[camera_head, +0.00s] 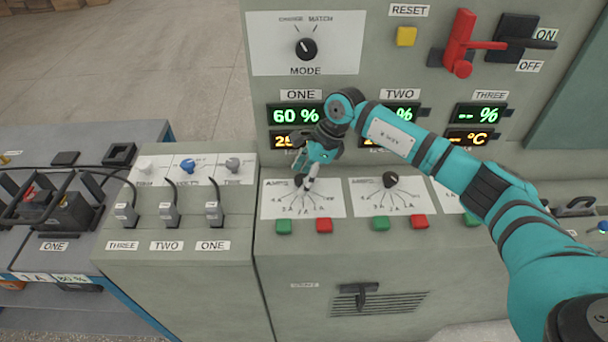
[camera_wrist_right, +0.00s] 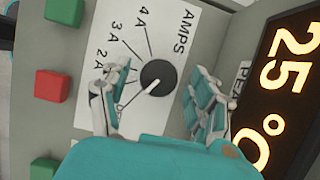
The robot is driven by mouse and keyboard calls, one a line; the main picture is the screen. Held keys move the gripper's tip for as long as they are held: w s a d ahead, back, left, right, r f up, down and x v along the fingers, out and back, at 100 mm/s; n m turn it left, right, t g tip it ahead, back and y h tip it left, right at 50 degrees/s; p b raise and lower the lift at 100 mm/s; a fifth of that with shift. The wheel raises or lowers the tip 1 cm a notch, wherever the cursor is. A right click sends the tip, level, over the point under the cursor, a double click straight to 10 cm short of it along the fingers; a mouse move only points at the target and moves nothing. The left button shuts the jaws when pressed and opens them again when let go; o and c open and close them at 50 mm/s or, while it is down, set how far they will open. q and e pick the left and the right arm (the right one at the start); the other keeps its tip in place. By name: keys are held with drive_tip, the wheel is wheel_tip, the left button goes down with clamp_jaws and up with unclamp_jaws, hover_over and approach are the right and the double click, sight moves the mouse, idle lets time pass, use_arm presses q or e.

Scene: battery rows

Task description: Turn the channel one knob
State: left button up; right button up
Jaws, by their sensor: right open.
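The channel one knob is a round black knob (camera_wrist_right: 158,76) with a pale pointer line, on a white AMPS dial plate (camera_head: 275,205) under the ONE displays. In the right wrist view its pointer is aimed toward the lower left, near the low end of the scale. My right gripper (camera_head: 307,183) is over this dial, and in the head view it partly hides the knob. In the right wrist view its open fingers (camera_wrist_right: 158,98) stand on either side of the knob; whether they touch it I cannot tell. My left gripper is not in view.
A green button (camera_head: 284,227) and a red button (camera_head: 324,225) sit just below the dial. The channel two knob (camera_head: 390,180) is to the right, under my right arm. The MODE knob (camera_head: 306,48) and red lever (camera_head: 460,42) are higher. Cabled plugs (camera_head: 170,213) stand at left.

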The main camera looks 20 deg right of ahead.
drive_tip(key=shift+r, duration=0.1)
drive_tip(key=v, duration=1.1)
drive_tip(key=shift+r, duration=0.4)
drive_tip(key=shift+s+d+f, duration=0.1)
drive_tip(key=shift+d, duration=0.05)
